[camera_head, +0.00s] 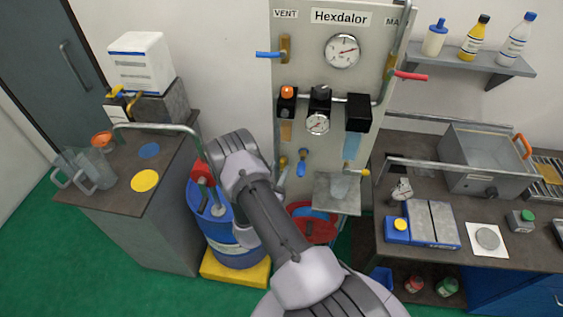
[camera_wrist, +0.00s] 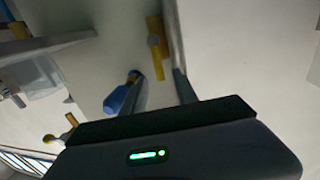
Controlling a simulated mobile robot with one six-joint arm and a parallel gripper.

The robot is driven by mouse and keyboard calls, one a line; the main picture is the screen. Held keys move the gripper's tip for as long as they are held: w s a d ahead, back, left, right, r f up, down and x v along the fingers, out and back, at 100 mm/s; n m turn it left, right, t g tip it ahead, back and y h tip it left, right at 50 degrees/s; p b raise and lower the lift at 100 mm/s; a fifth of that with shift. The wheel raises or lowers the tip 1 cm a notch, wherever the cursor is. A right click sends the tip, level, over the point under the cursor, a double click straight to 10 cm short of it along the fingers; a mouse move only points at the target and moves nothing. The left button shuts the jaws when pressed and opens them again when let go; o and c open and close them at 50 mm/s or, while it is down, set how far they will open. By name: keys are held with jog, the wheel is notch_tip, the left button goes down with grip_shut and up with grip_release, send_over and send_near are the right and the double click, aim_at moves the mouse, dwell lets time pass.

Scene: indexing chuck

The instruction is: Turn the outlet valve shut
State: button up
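Two small valves sit low on the grey panel: one with a blue handle (camera_head: 302,163) and a brass one (camera_head: 283,161) to its left. No readable label shows which is the outlet valve. In the wrist view the blue handle (camera_wrist: 121,94) hangs at a slant, just left of my left finger. The brass valve (camera_wrist: 157,46) shows beyond the fingertips, its handle pointing down in the picture. My gripper (camera_wrist: 162,82) has its fingers apart with nothing visible between them. I cannot tell its distance from the brass valve. In the head view my arm hides the fingers.
The panel (camera_head: 335,75) carries a blue VENT lever (camera_head: 268,54), a red lever (camera_head: 410,76) and gauges. A drip tray (camera_head: 337,194) juts out right of the low valves. A blue drum (camera_head: 232,238) and red bucket (camera_head: 314,230) stand below. Benches flank both sides.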

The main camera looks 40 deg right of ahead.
aim_at(281, 164)
jog(key=shift+x, duration=1.9)
grip_shut()
